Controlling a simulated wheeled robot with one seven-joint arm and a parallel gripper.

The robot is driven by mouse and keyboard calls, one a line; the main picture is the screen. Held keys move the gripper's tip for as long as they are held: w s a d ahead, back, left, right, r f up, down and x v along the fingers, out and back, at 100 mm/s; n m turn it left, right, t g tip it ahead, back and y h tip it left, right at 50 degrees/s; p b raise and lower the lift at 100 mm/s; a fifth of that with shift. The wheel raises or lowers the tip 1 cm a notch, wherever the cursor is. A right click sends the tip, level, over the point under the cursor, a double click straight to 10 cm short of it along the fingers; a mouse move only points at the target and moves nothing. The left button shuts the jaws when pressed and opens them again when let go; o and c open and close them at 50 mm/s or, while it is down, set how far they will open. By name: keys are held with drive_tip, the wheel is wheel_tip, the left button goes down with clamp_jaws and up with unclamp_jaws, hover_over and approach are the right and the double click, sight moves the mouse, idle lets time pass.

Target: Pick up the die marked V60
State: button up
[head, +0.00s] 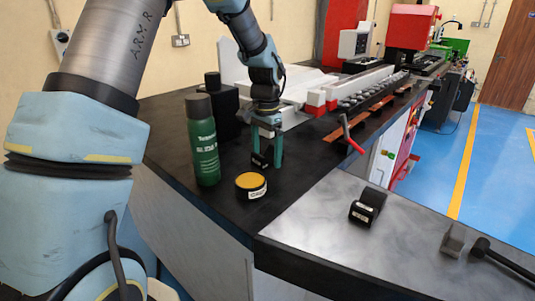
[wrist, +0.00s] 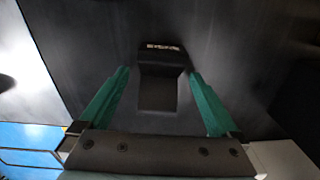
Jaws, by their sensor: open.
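A black die (head: 262,158) with a small pale label stands on the dark bench top. In the wrist view the same black die (wrist: 160,92) shows a stepped shape, its label at the far end too blurred to read. My gripper (head: 266,161) is open, pointing down, with its teal fingers on either side of this die. In the wrist view gaps show between the fingers and the die. A second black die (head: 367,206) with a white label lies on the grey metal top at the right. I cannot read V60 on either one.
A green spray can (head: 203,140) and a dark bottle (head: 224,106) stand left of my gripper. A round yellow-topped tin (head: 250,185) sits just in front. A red-handled lever (head: 350,136) and a long machine bed (head: 372,92) are to the right.

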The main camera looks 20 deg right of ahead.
drive_tip(key=shift+f, duration=0.2)
clamp_jaws()
idle(0.7)
drive_tip(key=shift+r, duration=0.1)
